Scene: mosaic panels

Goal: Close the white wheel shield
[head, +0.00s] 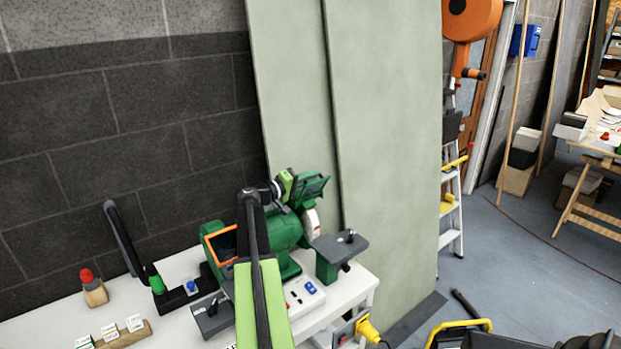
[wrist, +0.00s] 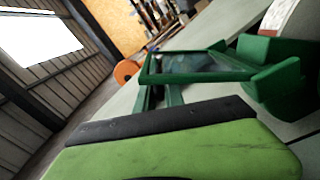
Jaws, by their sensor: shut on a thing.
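The green bench grinder (head: 284,232) stands on the white bench. Its white wheel (head: 310,222) is at the right end, partly covered by a green guard. The white wheel shield (head: 314,188), a green frame with a clear pane, sits raised above this wheel. In the wrist view the shield (wrist: 205,77) lies just beyond the black edge of my gripper (wrist: 165,118), with the white wheel (wrist: 290,16) at upper right. My gripper (head: 287,186) is shut on the shield at its left side. The exact contact is hidden.
An orange-framed shield (head: 222,246) is at the grinder's left end. A tool rest (head: 340,247) stands in front of the white wheel. Tall pale panels (head: 390,140) lean close behind. Bottles and small blocks occupy the bench's left part. Open floor lies to the right.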

